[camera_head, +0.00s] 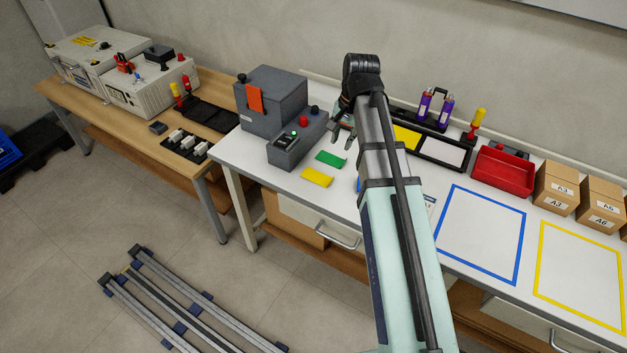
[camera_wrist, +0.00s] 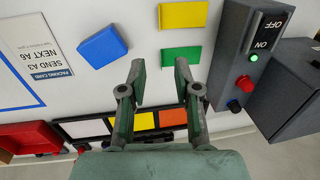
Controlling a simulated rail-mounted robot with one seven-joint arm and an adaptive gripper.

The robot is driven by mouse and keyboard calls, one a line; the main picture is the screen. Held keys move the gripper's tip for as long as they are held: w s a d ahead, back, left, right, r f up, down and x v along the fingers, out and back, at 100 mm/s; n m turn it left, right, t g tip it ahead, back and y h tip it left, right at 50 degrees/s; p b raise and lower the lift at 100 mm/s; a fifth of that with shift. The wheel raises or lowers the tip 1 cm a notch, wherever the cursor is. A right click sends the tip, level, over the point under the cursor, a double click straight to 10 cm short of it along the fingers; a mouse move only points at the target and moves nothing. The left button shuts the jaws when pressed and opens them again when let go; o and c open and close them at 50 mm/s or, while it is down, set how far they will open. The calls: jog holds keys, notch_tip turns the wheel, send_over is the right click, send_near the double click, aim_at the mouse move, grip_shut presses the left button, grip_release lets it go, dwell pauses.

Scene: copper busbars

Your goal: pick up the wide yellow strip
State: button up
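A yellow strip (camera_head: 317,177) lies flat on the white table near its front left edge. It also shows at the top of the wrist view (camera_wrist: 183,15). A green strip (camera_head: 330,158) lies just behind it, and in the wrist view the green strip (camera_wrist: 180,57) is nearer to my fingers. A blue strip (camera_wrist: 102,47) lies to the left in the wrist view; my arm mostly hides it in the head view. My gripper (camera_wrist: 160,76) is open and empty above the table, with its fingers apart and short of the yellow strip.
A grey button box (camera_head: 296,147) stands left of the strips, with a larger grey box (camera_head: 270,98) behind. A black tray with coloured panels (camera_head: 460,157), a red bin (camera_head: 502,170) and cartons (camera_head: 556,186) line the back. Blue and yellow outlined areas at right are clear.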

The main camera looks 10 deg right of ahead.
aim_at(332, 178)
jog(key=f, duration=0.5)
jog(key=w+a+f+p, duration=0.1)
jog(key=f, duration=0.5)
jog(key=f+p, duration=0.1)
jog(key=f, duration=0.4)
jog(key=shift+w+a+f, duration=0.3)
grip_shut()
